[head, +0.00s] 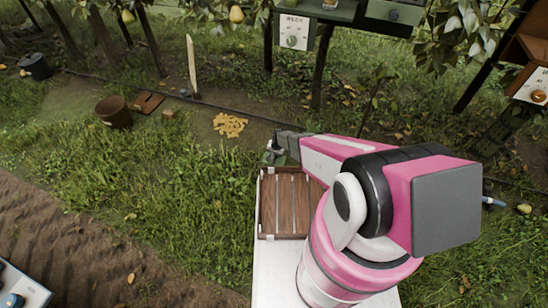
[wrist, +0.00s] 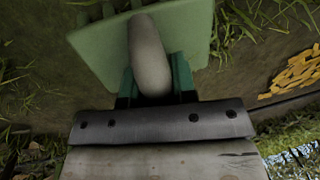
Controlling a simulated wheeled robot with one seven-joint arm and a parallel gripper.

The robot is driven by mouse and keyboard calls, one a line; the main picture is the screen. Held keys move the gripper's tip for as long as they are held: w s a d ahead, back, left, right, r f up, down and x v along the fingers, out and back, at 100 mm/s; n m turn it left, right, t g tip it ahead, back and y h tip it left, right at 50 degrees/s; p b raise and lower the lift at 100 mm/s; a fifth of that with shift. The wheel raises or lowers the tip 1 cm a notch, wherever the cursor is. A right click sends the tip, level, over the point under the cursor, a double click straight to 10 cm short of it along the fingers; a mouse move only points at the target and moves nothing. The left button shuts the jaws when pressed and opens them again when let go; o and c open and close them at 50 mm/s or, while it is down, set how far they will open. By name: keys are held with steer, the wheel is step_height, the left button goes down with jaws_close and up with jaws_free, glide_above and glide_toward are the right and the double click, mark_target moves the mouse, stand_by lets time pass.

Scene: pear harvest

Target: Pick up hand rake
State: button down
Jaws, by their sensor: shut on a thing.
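My gripper (wrist: 154,85) is shut on a pale, rounded, handle-like thing (wrist: 150,50), which I take to be the hand rake's handle. The handle sits between the two dark green fingers in the wrist view. A flat green plate (wrist: 95,50) lies around and behind it; I cannot tell whether it is part of the tool. In the head view my gripper (head: 273,155) is small and partly hidden, just beyond the wooden crate.
The slatted wooden crate (head: 261,205) stands on my white deck. A brown bucket (head: 114,112) and a yellowish heap (head: 229,125) lie on the ground at back left. A wooden stake (head: 192,65) stands behind.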

steer(key=r, duration=0.2)
steer(key=a+r, duration=0.1)
steer(key=r, duration=0.1)
steer(key=shift+s, duration=0.2)
steer(key=s+a+r, duration=0.2)
steer(key=a+r, duration=0.4)
steer(key=a, duration=0.4)
steer(key=shift+a, duration=0.2)
steer(key=c, duration=1.8)
jaws_free()
